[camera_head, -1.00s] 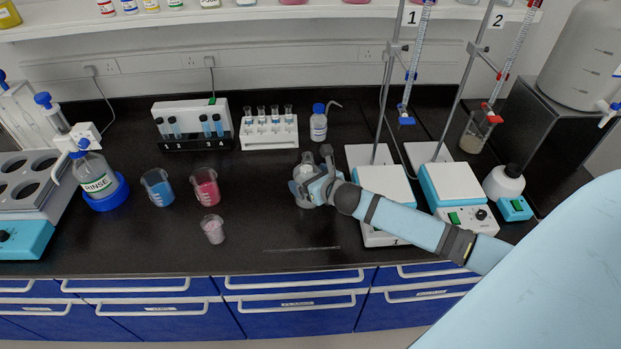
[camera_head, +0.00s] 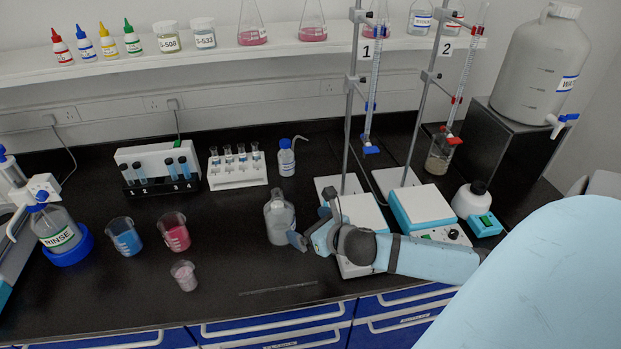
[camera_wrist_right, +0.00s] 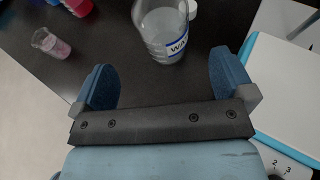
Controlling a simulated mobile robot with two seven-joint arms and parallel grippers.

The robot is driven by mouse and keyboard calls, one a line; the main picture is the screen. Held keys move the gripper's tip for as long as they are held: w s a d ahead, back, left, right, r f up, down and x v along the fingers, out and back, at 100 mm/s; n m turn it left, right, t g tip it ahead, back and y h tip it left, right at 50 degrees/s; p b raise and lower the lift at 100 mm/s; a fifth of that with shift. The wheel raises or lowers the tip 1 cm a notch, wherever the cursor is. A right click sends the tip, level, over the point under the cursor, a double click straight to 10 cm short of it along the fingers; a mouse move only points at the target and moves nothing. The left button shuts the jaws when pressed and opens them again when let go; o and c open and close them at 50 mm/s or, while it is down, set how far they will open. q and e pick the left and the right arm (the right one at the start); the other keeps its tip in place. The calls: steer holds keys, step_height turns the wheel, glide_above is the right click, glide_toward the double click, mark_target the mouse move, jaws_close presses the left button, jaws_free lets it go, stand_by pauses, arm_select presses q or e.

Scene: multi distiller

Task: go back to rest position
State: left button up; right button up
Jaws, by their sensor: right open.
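My right gripper (camera_head: 312,224) is low over the bench, just right of a clear bottle (camera_head: 280,220). In the right wrist view the gripper (camera_wrist_right: 163,85) has its two blue fingers spread wide with nothing between them. The bottle (camera_wrist_right: 162,30) stands upright beyond the fingertips, apart from them, its label partly readable as "WA". My left gripper is not in view.
A stirrer hotplate (camera_head: 363,212) stands close behind and beside my right gripper. A blue beaker (camera_head: 124,237), a pink beaker (camera_head: 174,232) and a small cup (camera_head: 184,275) stand to the left.

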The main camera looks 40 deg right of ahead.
steer(key=shift+s, duration=0.1)
stand_by(0.5)
steer(key=s+a+m+g, duration=0.55)
steer(key=s+m, duration=0.55)
steer(key=m, duration=0.6)
steer(key=s+a+m+g, duration=0.5)
steer(key=s+m, duration=0.5)
steer(key=m, duration=0.8)
steer(key=w+a+f+t+y+p, duration=0.1)
steer(key=w+a+f+t, duration=0.2)
steer(key=f+t, duration=0.1)
steer(key=w+a+f+n+t+y+p, duration=0.1)
steer(key=w+a+f+t+p, duration=0.1)
steer(key=a+f+t, duration=0.2)
step_height(320, 180, down, 3)
steer(key=shift+w+f+n+y, duration=0.1)
steer(key=shift+w+n+y, duration=0.2)
steer(key=shift+w+y, duration=0.1)
steer(key=shift+a, duration=0.1)
